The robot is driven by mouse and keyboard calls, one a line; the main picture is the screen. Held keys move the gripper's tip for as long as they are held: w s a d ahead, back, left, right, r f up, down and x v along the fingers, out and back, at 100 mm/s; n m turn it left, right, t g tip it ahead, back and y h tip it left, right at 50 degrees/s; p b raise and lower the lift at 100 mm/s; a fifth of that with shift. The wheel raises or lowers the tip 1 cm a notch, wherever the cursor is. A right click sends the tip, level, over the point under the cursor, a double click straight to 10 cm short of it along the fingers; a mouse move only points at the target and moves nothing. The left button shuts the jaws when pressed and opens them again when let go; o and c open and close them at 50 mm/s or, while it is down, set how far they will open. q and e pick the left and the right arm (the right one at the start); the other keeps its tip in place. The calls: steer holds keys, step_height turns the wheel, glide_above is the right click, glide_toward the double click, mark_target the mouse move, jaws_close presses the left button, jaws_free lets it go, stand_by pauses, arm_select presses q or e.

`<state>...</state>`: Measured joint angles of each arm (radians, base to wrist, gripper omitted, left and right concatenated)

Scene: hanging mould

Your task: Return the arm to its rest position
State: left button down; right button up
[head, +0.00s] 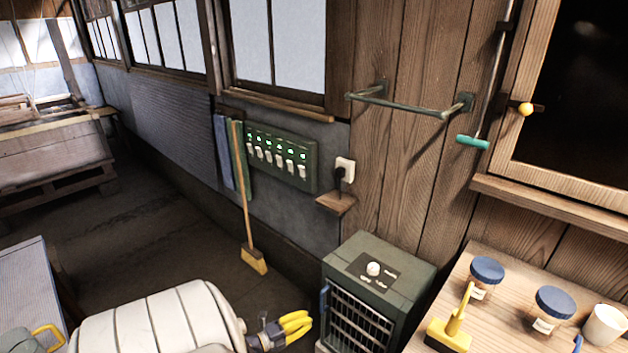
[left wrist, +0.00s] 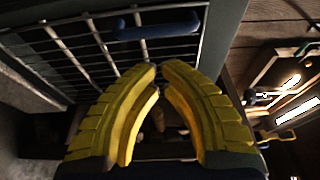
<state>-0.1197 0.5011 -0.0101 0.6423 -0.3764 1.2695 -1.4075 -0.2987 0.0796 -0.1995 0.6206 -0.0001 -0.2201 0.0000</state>
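My left gripper (head: 306,325) has yellow fingers and is low in the head view, just left of the dark green heater cabinet (head: 398,258). In the left wrist view its ribbed yellow fingers (left wrist: 159,68) come together at the tips, with nothing seen between them. The cabinet's wire grille (left wrist: 70,50) and blue handle (left wrist: 155,24) show beyond the fingers there, apart from them as far as I can tell. The pale ribbed sleeve of my left arm leads in from the lower left of the head view. My right gripper is not in view.
A wooden bench (head: 477,262) at right holds two blue-lidded jars (head: 487,270) (head: 554,302), a white cup (head: 604,325) and a yellow brush (head: 452,328). A broom (head: 252,258) leans by the switch panel (head: 280,157). A metal rail (head: 410,103) juts from the wall.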

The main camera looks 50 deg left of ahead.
arm_select(q)
steer(key=s+a, duration=0.3)
steer(key=s, duration=0.2)
step_height(320, 180, down, 11)
steer(key=s+n+g+y, duration=0.2)
steer(key=n+g, duration=0.3)
steer(key=n, duration=0.1)
steer(key=s+d+f+n+g+y, duration=0.2)
steer(key=s+d+f+n+g, duration=0.4)
steer(key=s+f, duration=0.5)
steer(key=s+d+f+n+g, duration=0.1)
steer(key=s+d+f+g, duration=0.1)
steer(key=s+d, duration=0.4)
steer(key=s+d+f+n+g+h, duration=0.1)
steer(key=s+d+f, duration=0.4)
steer(key=d, duration=0.7)
steer(key=s+d+f+n+g+h, duration=0.1)
steer(key=s+d+f+g, duration=0.1)
steer(key=s+d, duration=0.5)
steer(key=d+f, duration=0.1)
steer(key=d, duration=0.2)
steer(key=shift+f+g, duration=0.3)
